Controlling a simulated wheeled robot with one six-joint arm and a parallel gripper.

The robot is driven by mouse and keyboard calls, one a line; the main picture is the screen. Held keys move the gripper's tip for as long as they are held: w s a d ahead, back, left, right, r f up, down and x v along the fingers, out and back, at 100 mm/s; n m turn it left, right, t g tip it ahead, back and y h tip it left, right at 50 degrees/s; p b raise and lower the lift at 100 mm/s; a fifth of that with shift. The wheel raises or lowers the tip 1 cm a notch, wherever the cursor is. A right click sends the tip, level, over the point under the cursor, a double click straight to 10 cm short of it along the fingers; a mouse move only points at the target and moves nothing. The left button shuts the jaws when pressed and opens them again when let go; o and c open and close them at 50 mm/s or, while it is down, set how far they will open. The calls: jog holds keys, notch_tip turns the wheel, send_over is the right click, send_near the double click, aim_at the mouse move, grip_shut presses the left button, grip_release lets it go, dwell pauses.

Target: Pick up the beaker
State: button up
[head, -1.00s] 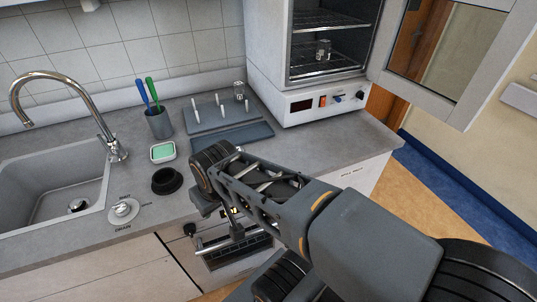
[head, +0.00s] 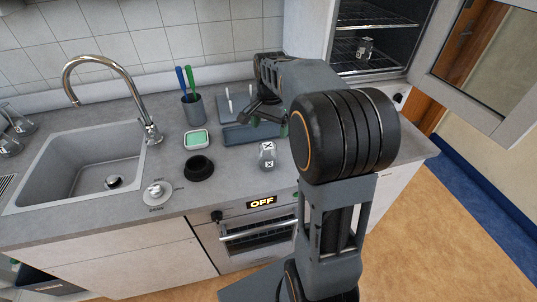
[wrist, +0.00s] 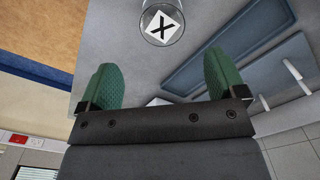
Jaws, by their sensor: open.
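A small clear glass vessel with X labels, which looks like the beaker (head: 267,155), stands on the grey counter near its front edge, right of the black ring. In the wrist view the beaker (wrist: 162,22) shows at the top edge, partly cut off, beyond the fingertips and roughly centred between them. My gripper (head: 268,120) is above the counter, behind the beaker in the head view and partly hidden by my arm. In the wrist view my gripper (wrist: 162,80) has its two green finger pads wide apart with nothing between them.
A blue-grey tray (head: 246,134) and a peg rack (head: 228,106) lie behind. An open cabinet holds another glass (head: 365,48).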

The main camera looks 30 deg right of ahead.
aim_at(268, 146)
notch_tip(268, 146, down, 4)
jog(key=shift+r, duration=0.1)
jog(key=shift+a+f+p, duration=0.15)
jog(key=shift+f+p, duration=0.05)
jog(key=shift+f, duration=1.2)
jog(key=shift+a+f+p, duration=0.15)
jog(key=shift+f, duration=1.2)
jog(key=c, duration=1.1)
jog(key=shift+r, duration=0.1)
